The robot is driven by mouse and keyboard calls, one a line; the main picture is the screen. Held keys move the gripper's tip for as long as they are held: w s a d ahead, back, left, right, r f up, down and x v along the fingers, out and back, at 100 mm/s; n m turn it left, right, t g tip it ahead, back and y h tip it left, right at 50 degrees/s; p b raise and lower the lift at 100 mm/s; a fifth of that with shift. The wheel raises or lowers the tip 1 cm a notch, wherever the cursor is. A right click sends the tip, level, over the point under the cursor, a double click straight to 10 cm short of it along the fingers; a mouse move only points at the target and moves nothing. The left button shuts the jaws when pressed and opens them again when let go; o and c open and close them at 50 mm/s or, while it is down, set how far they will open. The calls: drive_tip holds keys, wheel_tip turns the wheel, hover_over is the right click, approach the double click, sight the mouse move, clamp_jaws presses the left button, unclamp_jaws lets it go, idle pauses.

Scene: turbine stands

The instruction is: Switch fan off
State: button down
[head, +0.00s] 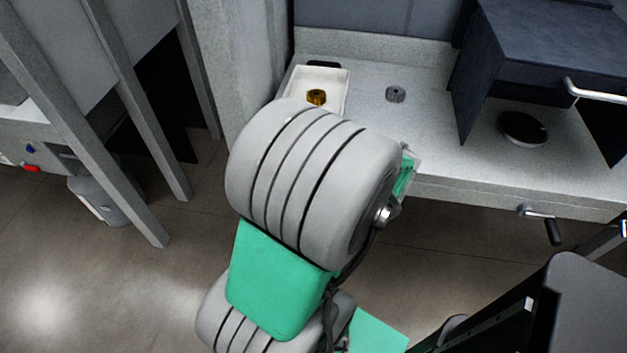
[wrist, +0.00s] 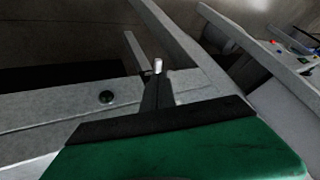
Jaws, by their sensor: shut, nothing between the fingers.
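I cannot pick out a fan in either view. A control panel at the far left of the head view carries a red button (head: 30,168) and a blue button (head: 30,148). A red button also shows at the right of the wrist view (wrist: 274,42). A dark round knob (wrist: 106,97) sits on a grey surface left of my gripper. My gripper (wrist: 157,68) is shut and empty, its narrow fingers extending beyond the dark palm bar. It stands apart from the panel. In the head view my arm hides the gripper.
A grey bench (head: 440,150) holds a white tray (head: 330,78) with a brass part (head: 317,96), a grey metal part (head: 396,94) and a black disc (head: 523,128). A dark cabinet (head: 535,55) stands at right. Slanted grey posts (head: 120,95) stand at left, near a grey bin (head: 100,200).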

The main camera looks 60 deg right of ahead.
drive_tip(key=s+f+p+v, duration=0.1)
drive_tip(key=v, duration=0.5)
drive_tip(key=s+p+v, duration=0.1)
drive_tip(key=v, duration=0.6)
drive_tip(key=shift+s+a+f, duration=0.2)
drive_tip(key=shift+a+f, duration=0.1)
drive_tip(key=shift+a, duration=0.1)
drive_tip(key=shift+w, duration=0.1)
drive_tip(key=w+a+r+n+g+y+p, duration=0.1)
drive_tip(key=w+a+n+g+y+p, duration=0.2)
drive_tip(key=w+a, duration=0.9)
drive_tip(key=w+a+r+n, duration=0.2)
drive_tip(key=w+a, duration=0.1)
drive_tip(key=a, duration=0.5)
drive_tip(key=w+a+r+n+g+h, duration=0.1)
drive_tip(key=w+a+r+n, duration=0.1)
drive_tip(key=a, duration=0.6)
drive_tip(key=shift+w+r+n+b, duration=0.3)
drive_tip(key=shift+w+n, duration=0.15)
drive_tip(key=shift+n, duration=0.25)
